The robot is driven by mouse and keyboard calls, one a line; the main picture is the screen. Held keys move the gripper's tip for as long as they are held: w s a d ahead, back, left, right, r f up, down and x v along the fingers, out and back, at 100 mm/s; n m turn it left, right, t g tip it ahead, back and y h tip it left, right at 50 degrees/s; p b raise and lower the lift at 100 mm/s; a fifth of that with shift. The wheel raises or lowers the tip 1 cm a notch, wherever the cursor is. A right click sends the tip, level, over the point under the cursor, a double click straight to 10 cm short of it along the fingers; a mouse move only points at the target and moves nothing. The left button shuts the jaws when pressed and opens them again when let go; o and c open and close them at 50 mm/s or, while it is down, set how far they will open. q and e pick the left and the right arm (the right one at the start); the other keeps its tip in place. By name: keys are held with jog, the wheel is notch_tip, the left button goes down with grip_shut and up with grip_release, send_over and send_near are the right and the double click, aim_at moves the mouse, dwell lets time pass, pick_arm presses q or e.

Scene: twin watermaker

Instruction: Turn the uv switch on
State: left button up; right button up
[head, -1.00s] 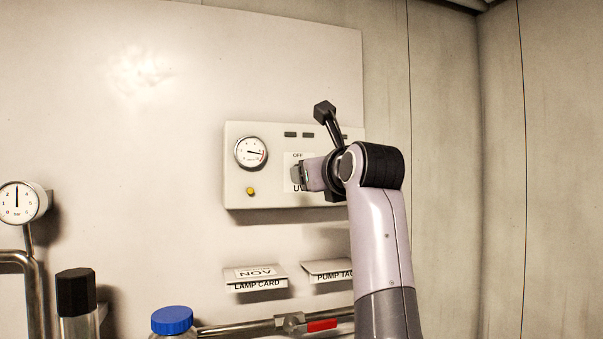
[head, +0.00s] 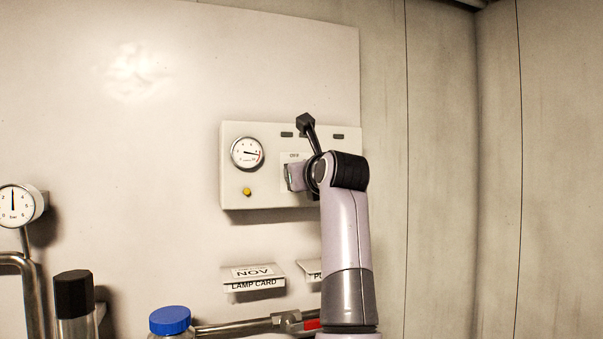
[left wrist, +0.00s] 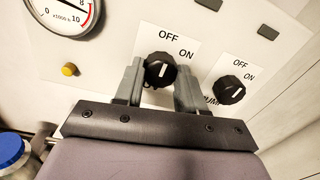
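The UV switch (left wrist: 160,70) is a black round knob with a white mark, set on a white label with OFF above and ON to the upper right. Its mark points up and slightly right, towards the OFF side. My left gripper (left wrist: 160,84) has one finger on each side of this knob, very close to its edges. I cannot tell whether the fingers press on it. In the head view my left gripper (head: 296,178) is at the control panel (head: 270,203) and hides the knob. My right gripper is not in view.
A similar pump knob (left wrist: 230,92) sits just right of the gripper. A gauge (head: 247,153) and a yellow button (head: 247,191) are to the left on the panel. Below are a lamp card holder (head: 254,284), a blue-capped container (head: 170,320) and a pipe (head: 235,327).

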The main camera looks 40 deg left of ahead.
pick_arm(q)
jog(key=shift+m, duration=0.4)
jog(key=m+p, duration=0.2)
jog(key=m, duration=0.9)
jog(key=shift+d, duration=0.1)
jog(key=shift+g, duration=0.3)
dwell(0.4)
jog(key=o, duration=1)
jog(key=shift+o, duration=0.2)
